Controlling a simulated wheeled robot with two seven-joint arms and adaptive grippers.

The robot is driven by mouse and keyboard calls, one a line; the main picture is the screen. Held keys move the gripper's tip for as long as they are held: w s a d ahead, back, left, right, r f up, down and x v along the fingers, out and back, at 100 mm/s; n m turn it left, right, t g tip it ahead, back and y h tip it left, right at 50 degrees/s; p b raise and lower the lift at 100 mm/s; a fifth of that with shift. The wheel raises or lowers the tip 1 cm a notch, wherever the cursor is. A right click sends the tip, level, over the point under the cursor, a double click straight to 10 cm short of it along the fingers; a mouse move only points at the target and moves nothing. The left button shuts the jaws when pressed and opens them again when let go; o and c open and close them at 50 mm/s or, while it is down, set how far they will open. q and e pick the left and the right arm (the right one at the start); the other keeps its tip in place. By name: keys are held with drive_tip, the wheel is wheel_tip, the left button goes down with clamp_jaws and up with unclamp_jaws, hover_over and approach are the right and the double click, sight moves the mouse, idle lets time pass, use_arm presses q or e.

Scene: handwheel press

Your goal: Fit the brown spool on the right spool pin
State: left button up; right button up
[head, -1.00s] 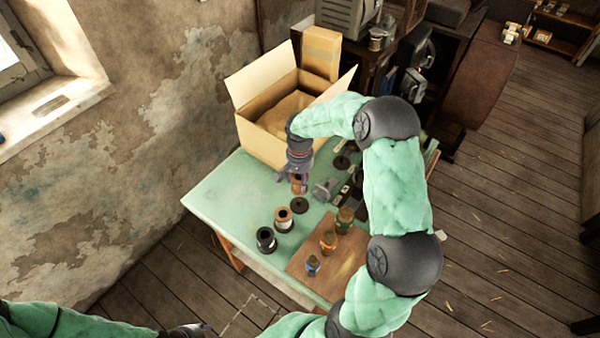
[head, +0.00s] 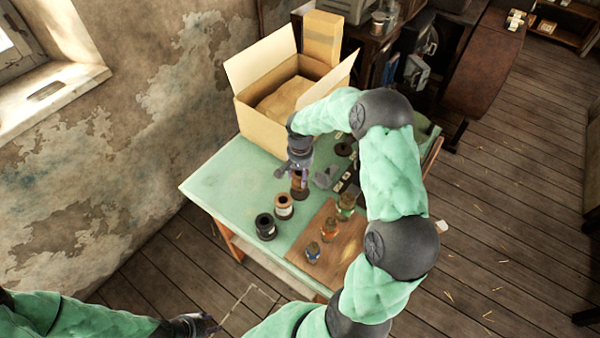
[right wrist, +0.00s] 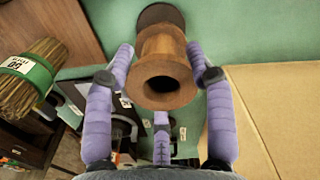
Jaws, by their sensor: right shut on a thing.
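The brown spool (head: 299,187) is upright, low over a dark round pin base (head: 299,196) on the green table. My right gripper (head: 299,176) is above it, shut on its upper part. In the right wrist view the spool (right wrist: 163,62) sits between the purple fingers (right wrist: 160,78), its open bore facing the camera. The dark base (right wrist: 160,13) shows just past its far end. The pin is hidden, and whether the spool touches the base cannot be told. A second dark disc (head: 343,149) lies farther back. My left gripper (head: 203,326) is low at the front, its jaws unclear.
A white-and-brown spool (head: 284,206) and a black spool (head: 266,227) stand nearby. A wooden board (head: 308,228) holds several small bottles. An open cardboard box (head: 262,130) stands behind. Small grey machinery (head: 326,177) is just right of the gripper. The table's left part is clear.

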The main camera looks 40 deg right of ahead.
drive_tip(key=shift+f+b, duration=1.5)
drive_tip(key=shift+f, duration=0.65)
drive_tip(key=o, duration=1.2)
drive_tip(key=shift+o, duration=0.2)
wheel_tip(320, 180, up, 12)
